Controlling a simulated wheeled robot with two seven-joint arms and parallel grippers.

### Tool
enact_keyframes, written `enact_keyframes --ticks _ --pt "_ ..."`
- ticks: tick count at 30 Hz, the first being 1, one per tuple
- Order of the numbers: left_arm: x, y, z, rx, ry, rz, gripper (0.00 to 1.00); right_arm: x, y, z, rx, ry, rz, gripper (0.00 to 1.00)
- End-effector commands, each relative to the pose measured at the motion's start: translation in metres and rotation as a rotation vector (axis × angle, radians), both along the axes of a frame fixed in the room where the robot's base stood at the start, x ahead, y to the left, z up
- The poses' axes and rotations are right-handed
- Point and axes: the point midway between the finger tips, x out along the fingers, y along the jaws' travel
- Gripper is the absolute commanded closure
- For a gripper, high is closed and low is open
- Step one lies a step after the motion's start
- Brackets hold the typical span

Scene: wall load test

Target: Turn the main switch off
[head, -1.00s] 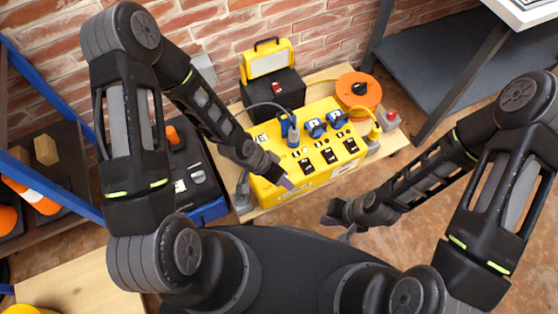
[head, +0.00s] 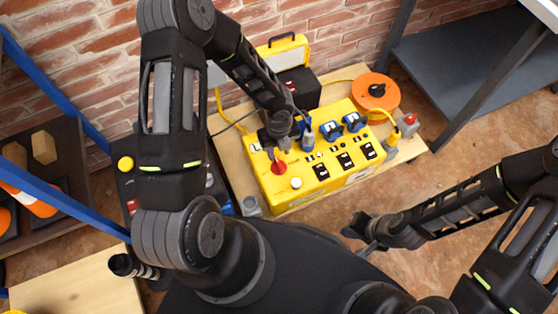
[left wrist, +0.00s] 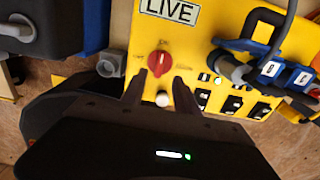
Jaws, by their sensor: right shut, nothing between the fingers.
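The main switch is a red rotary knob (head: 279,168) on the left part of the top of a yellow power box (head: 262,180). In the left wrist view the red knob (left wrist: 159,62) sits below a "LIVE" label, with small markings around it too blurred to read surely. My left gripper (head: 281,150) is above the knob, pointing down. In the left wrist view its two fingers (left wrist: 158,88) are apart, just short of the knob on either side, with nothing between them. My right gripper (head: 358,234) is shut and empty, away from the box over the floor.
A white round button (left wrist: 162,99) sits near the knob. Black rocker switches (head: 345,160) and blue plugs (head: 328,131) with cables stand to the right. An orange cable reel (head: 377,92) is behind. A blue shelf frame (head: 60,195) is at left.

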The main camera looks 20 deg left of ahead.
Motion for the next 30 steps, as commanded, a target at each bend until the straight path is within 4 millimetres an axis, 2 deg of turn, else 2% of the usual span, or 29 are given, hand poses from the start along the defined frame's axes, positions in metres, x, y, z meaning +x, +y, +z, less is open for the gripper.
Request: enact_keyframes --ticks 15,26,30 --pt "0.0 0.0 -0.07 0.0 0.001 0.002 0.64 0.0 0.0 -0.027 0.0 0.001 -0.003 1.0" --pt "0.0 0.0 -0.075 -0.001 0.0 0.001 0.64 0.0 0.0 -0.027 0.0 0.001 -0.003 1.0" --pt "0.0 0.0 -0.075 -0.001 0.001 0.001 0.73 0.0 0.0 -0.027 0.0 0.001 -0.003 1.0"
